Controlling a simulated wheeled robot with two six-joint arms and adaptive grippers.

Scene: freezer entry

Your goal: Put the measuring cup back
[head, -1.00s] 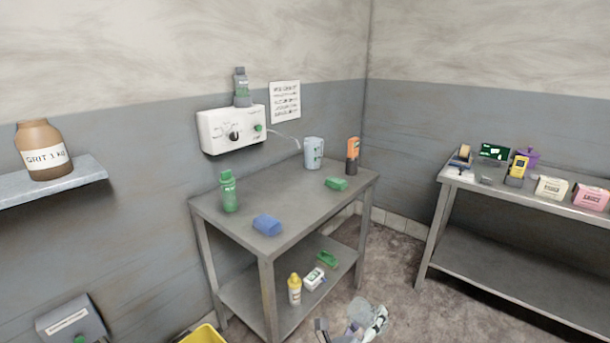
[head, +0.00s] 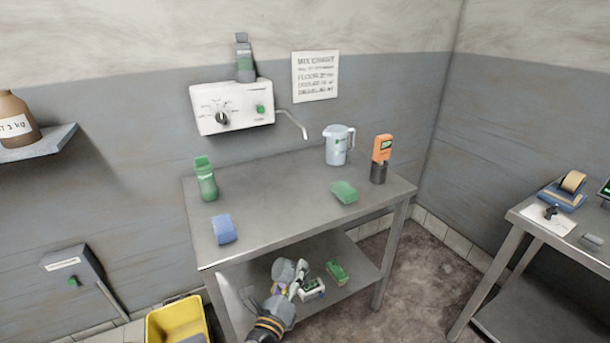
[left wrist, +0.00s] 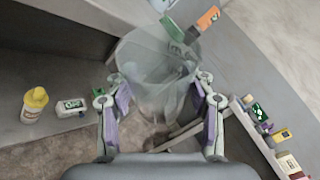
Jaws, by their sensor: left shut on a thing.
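My left gripper (head: 290,280) is in front of the steel table's lower shelf in the head view. In the left wrist view, its two fingers (left wrist: 160,108) are shut on a clear, see-through measuring cup (left wrist: 152,72), which sits between them. The cup is hard to make out in the head view. A pale grey-blue jug (head: 338,146) with a handle stands upright at the back of the steel table (head: 285,205). My right gripper is not in view.
On the table are a green bottle (head: 206,180), a blue block (head: 223,229), a green block (head: 344,191) and an orange device (head: 381,150) in a dark holder. A spout (head: 292,122) extends from the wall dispenser (head: 232,106). A yellow bin (head: 176,322) stands at lower left.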

